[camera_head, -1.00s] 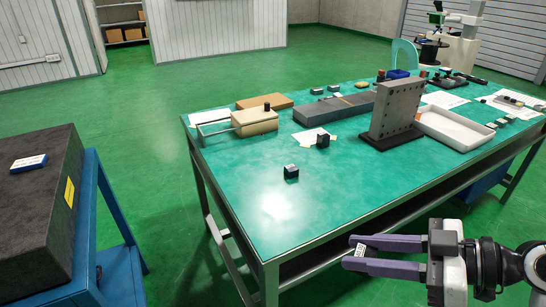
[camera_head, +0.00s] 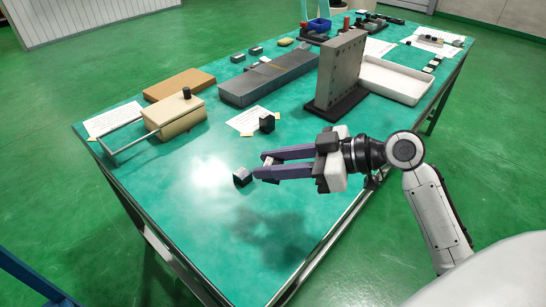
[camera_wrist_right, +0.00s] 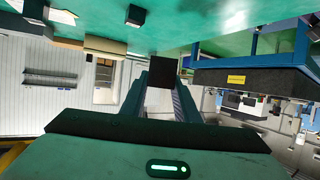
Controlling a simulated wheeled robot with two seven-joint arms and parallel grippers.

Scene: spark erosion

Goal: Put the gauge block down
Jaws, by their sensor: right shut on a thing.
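My right gripper (camera_head: 262,164) is shut on a small gauge block (camera_head: 267,161), of which only a pale marked face shows between the purple fingertips. In the right wrist view the held gauge block (camera_wrist_right: 163,71) is a dark square between the two fingers. The gripper is over the front part of the green table (camera_head: 200,225), and the block appears held above the top. A small dark block with a grey top (camera_head: 242,176) is on the table just left of the fingertips in the picture. My left gripper is not in view.
Another dark block (camera_head: 267,123) stands by a paper sheet (camera_head: 250,119). Behind are a long grey block (camera_head: 270,78), a beige box (camera_head: 174,117) and an upright drilled plate (camera_head: 340,70). A white tray (camera_head: 398,80) is farther right. The front left tabletop is clear.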

